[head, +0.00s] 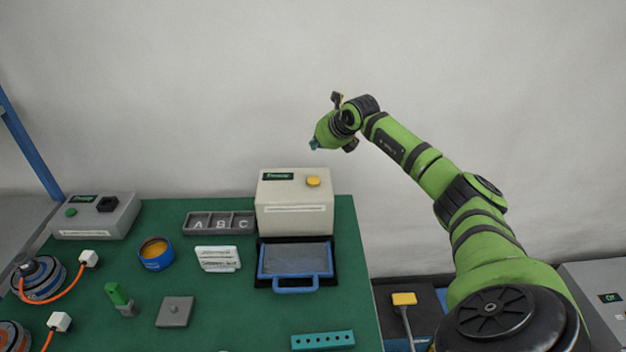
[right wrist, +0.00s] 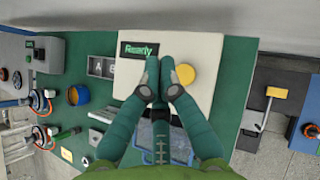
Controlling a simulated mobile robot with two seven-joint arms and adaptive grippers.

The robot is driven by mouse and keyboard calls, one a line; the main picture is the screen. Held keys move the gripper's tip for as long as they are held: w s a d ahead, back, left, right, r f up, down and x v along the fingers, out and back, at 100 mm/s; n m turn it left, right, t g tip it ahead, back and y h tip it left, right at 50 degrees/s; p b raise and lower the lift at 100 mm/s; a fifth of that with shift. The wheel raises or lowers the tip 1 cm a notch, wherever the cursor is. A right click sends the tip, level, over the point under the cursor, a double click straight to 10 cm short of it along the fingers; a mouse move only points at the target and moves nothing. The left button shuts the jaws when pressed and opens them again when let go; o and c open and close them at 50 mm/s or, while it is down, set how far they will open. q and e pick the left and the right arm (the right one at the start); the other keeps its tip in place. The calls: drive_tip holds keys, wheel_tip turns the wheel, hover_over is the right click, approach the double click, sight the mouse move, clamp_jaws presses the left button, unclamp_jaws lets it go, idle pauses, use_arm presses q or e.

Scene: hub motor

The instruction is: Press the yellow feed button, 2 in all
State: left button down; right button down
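The yellow feed button (head: 313,181) sits on top of a cream box (head: 294,222) at the back right of the green bench. It also shows as a yellow disc in the right wrist view (right wrist: 186,74). A small dark display (right wrist: 139,49) beside the button appears to read "Ready". My right gripper (head: 314,144) is above the box, apart from the button. In the right wrist view its fingertips (right wrist: 160,68) are together, with nothing between them, and appear just left of the button. My left gripper is not in view.
A blue-handled tray (head: 296,291) lies in front of the box. A grey A-B-C bin (head: 188,224) and a blue cup (head: 156,266) stand to its left. A grey control box (head: 126,222) stands at the far left. A yellow-topped lever (head: 404,299) is right of the bench.

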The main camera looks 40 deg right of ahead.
sight(312, 177)
wheel_tip(312, 177, down, 9)
drive_tip(key=b, duration=0.6)
idle(1.4)
drive_tip(key=shift+f+b, duration=0.35)
drive_tip(key=shift+b, duration=0.1)
drive_tip(key=shift+f+b, duration=0.35)
drive_tip(key=shift+f, duration=0.2)
idle(0.8)
drive_tip(key=shift+r+p, duration=0.6)
drive_tip(key=shift+r, duration=0.3)
drive_tip(key=shift+r, duration=0.1)
